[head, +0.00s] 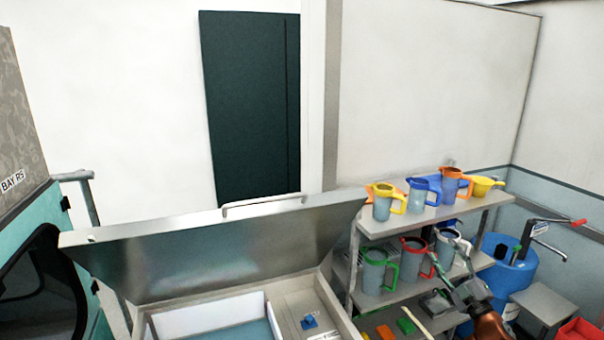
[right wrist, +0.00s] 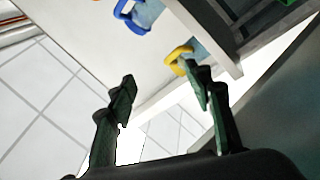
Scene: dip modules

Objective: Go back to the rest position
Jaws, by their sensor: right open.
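My right gripper (head: 447,270) is in the head view at the lower right, in front of the shelf rack (head: 428,228). Its two dark green fingers also show in the right wrist view (right wrist: 161,88), spread apart with nothing between them. In that view a jug with a yellow handle (right wrist: 178,57) appears just beyond the right finger. Whether they touch I cannot tell. My left gripper is in neither view.
An open steel-lidded tank (head: 215,250) stands at the lower centre, a small blue object (head: 309,322) inside its right part. The rack carries several coloured jugs (head: 383,203). A blue drum (head: 508,270) stands right of it, and a red bin (head: 580,330) at the corner.

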